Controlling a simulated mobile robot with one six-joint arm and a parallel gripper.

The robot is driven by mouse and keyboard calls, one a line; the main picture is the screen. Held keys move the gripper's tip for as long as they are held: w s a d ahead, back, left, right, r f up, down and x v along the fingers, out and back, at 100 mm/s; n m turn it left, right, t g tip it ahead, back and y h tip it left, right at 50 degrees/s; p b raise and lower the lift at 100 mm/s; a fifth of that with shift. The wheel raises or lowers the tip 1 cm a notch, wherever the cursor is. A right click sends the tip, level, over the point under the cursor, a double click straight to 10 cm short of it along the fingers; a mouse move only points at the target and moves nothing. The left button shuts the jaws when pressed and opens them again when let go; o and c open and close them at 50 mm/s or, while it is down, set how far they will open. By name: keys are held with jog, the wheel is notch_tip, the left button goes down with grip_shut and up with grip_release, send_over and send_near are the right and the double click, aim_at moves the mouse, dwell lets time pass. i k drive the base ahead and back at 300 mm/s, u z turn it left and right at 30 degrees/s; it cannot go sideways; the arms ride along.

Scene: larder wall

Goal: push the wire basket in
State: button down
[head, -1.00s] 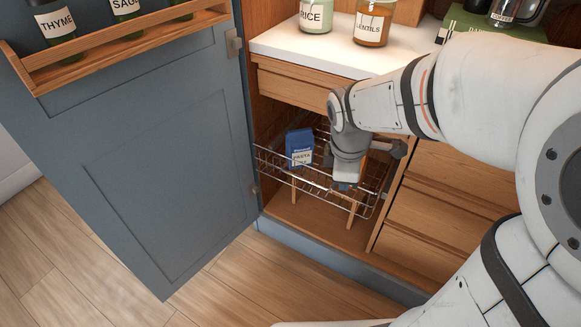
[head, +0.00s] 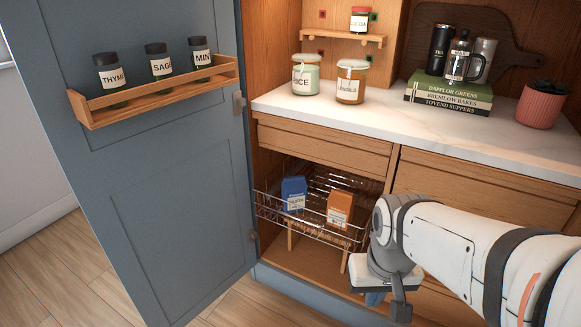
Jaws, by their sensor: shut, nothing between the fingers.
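The wire basket (head: 312,231) is in the lower left bay of the cabinet, below a wooden drawer front. Its front rim is close to the bay's opening; I cannot tell exactly how far it stands out. A blue packet (head: 294,194) and an orange packet (head: 341,209) stand inside it. My gripper (head: 375,298) is shut and empty, pointing down in front of the cabinet. It is to the right of the basket's front right corner and lower in the picture, seemingly apart from it. My wrist partly covers the area beside that corner.
The blue cabinet door (head: 180,210) stands open at the left, with a spice rack (head: 160,92) on it. Wooden drawers (head: 470,185) fill the right side. Jars, books (head: 450,95) and a potted plant (head: 540,104) stand on the white worktop (head: 410,125). The floor (head: 60,275) shows at lower left.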

aim_at(281, 207)
jog(key=z, duration=0.4)
jog(key=i, duration=0.7)
jog(key=u, duration=2.25)
